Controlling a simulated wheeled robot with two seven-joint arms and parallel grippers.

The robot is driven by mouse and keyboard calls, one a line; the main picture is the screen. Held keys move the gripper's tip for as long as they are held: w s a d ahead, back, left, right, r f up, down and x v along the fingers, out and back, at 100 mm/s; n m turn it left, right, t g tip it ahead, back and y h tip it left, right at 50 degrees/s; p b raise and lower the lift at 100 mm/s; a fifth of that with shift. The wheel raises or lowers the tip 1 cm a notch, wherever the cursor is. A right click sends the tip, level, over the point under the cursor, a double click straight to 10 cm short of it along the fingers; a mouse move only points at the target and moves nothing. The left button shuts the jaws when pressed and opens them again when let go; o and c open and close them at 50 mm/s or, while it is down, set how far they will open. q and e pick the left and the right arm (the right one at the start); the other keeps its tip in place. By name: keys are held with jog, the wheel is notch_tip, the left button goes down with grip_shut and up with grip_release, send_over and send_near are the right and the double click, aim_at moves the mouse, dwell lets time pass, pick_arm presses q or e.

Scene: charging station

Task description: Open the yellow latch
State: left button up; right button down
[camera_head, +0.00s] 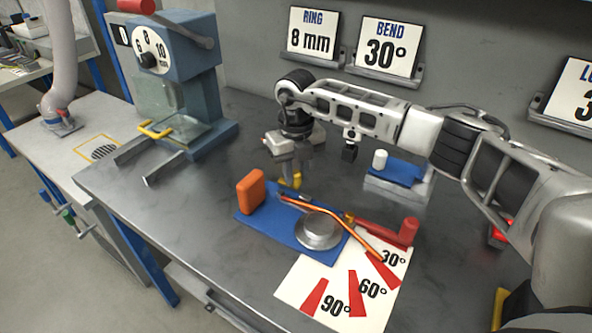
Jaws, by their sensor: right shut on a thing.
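The yellow latch (297,180) shows as a small yellow piece at the back edge of the blue bending plate (270,229), beside an orange block. My right gripper (289,174) points down from above and is shut on the yellow latch. The gripper's fingers hide part of the latch, so its exact angle is unclear. An orange tube (316,210) runs across the plate, past a round metal die (318,230). My left gripper is not in view.
An orange block (251,191) stands on the plate's left. A red handle (392,232) lies right, above a white angle card (335,292). A blue machine (180,75) with a yellow handle stands back left.

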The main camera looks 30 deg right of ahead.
aim_at(296, 171)
jog(key=c, duration=1.2)
grip_release()
jog(key=shift+r, duration=0.1)
notch_tip(296, 171, up, 16)
jog(key=b, duration=0.1)
